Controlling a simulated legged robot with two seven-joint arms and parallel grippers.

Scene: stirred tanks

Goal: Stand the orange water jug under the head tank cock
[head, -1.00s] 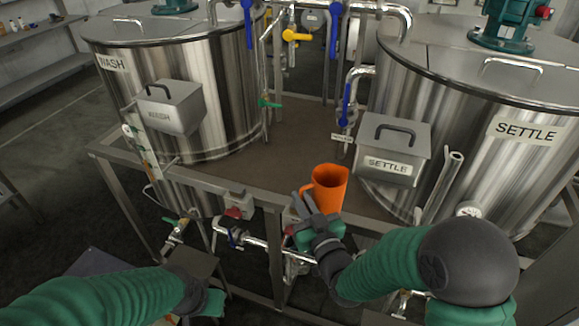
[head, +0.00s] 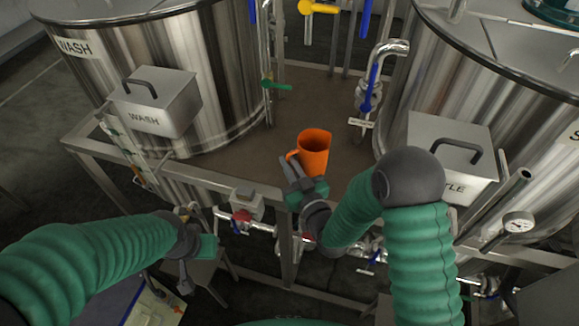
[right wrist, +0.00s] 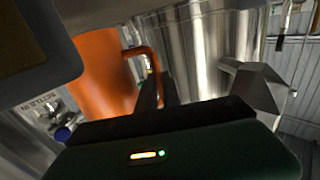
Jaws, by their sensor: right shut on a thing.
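The orange water jug (head: 315,152) is upright over the brown deck between the two tanks; I cannot tell whether its base touches the deck. My right gripper (head: 290,168) is shut on the jug's handle, on its left side. The jug also shows in the right wrist view (right wrist: 103,72), its handle running down behind the gripper. A green-handled cock (head: 276,86) is on a thin vertical pipe behind and left of the jug. No label tells me if it is the head tank cock. My left gripper (head: 185,282) hangs low at left, apart from the jug; its jaw state is unclear.
The WASH tank (head: 215,75) stands left and the SETTLE tank (head: 470,90) right, each with a box on its front. A blue-handled valve (head: 372,88) with a small label is right of the jug. The deck (head: 235,160) is bare around the jug. Pipes run below its front edge.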

